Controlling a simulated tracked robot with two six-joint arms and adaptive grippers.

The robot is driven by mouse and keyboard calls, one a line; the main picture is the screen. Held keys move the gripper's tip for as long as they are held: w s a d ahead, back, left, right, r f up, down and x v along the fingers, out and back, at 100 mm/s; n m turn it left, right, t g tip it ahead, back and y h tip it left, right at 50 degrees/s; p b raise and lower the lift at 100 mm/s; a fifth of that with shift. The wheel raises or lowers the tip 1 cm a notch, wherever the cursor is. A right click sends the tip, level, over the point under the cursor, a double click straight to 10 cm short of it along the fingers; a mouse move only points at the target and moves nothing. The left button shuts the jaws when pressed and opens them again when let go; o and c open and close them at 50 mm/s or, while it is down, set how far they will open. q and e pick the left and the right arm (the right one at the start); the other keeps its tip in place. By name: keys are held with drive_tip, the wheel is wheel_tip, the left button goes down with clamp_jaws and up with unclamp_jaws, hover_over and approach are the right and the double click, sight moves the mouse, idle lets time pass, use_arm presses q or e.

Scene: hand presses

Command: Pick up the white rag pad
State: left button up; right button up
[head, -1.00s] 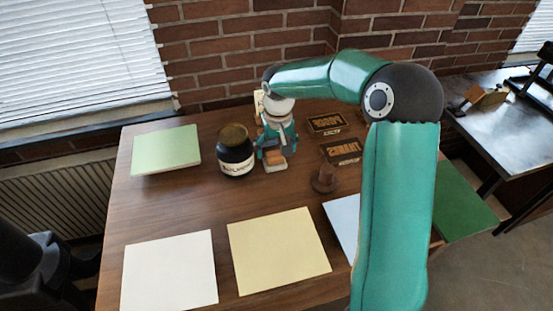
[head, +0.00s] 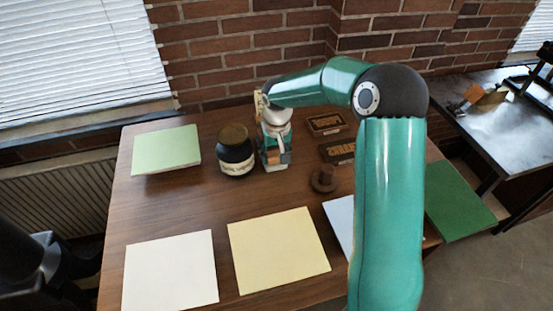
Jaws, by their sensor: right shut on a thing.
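The white rag pad (head: 276,168) lies on the brown wooden table, just beyond its middle; only its pale near edge shows below my gripper. My right gripper (head: 275,158) reaches down over it from the back, its fingers shut on the pad. A small orange-brown patch shows between the fingers. The gripper hides most of the pad, and I cannot tell whether it is clear of the table. My left gripper is not in view.
A dark labelled jar (head: 235,152) stands close left of the gripper. A brown round-based knob (head: 323,179) and two lettered plates (head: 326,123) (head: 338,152) are to the right. Pale green (head: 166,149), white (head: 171,271) and yellow (head: 278,250) sheets lie around. A brick wall stands behind.

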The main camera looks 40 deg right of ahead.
sight(275, 154)
wheel_tip(275, 154, up, 20)
idle(0.6)
